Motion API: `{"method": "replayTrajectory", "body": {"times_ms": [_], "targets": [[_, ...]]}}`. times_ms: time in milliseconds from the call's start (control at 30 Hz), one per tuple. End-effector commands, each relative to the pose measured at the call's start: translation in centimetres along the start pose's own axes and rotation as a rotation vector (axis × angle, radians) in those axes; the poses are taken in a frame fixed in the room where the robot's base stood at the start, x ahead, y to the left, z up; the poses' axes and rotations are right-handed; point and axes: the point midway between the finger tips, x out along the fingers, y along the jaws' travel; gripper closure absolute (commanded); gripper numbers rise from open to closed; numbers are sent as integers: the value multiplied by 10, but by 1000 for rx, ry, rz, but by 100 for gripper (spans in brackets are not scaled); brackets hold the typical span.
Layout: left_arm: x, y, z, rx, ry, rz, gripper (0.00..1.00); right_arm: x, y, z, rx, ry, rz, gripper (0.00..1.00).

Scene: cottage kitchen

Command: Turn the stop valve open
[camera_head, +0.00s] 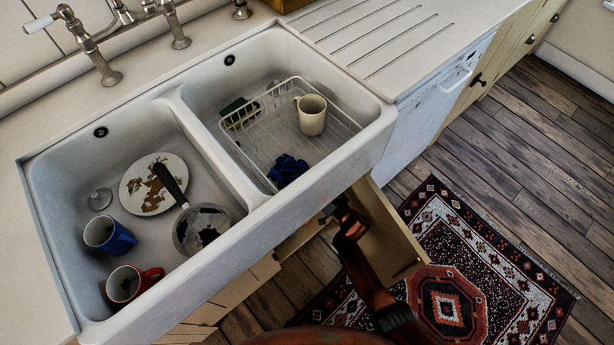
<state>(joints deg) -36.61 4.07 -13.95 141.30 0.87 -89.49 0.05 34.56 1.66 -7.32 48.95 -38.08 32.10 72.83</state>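The stop valve is not visible in this view. A pale cabinet door (390,238) stands open below the front of the sink, and the inside of the cabinet is hidden by the sink. An arm of mine, apparently the right, reaches up from the bottom to the sink's front lower edge. Its dark gripper (331,208) is at the cabinet opening, mostly hidden by the sink and its own wrist. I cannot tell whether it is open, shut or touching anything. My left gripper is not in view.
The white double sink (240,225) juts out above the cabinet. It holds a plate (136,198), a pan (190,232), mugs and a wire rack (345,140). A patterned rug (500,258) lies on the wooden floor. The floor at right is clear.

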Motion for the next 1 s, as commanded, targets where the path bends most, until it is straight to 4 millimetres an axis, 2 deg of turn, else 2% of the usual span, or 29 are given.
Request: {"method": "replayTrajectory", "body": {"times_ms": [33,233,267,433,1000], "targets": [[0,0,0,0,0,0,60,7,-12,-3,-3,4,-23,97],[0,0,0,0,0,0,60,8,-13,-3,-4,4,-23,97],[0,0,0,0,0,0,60,8,-13,-3,-4,5,-23,53],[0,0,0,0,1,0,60,7,-12,-4,-5,5,-21,41],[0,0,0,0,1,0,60,2,-4,-3,-3,4,-8,40]]}}
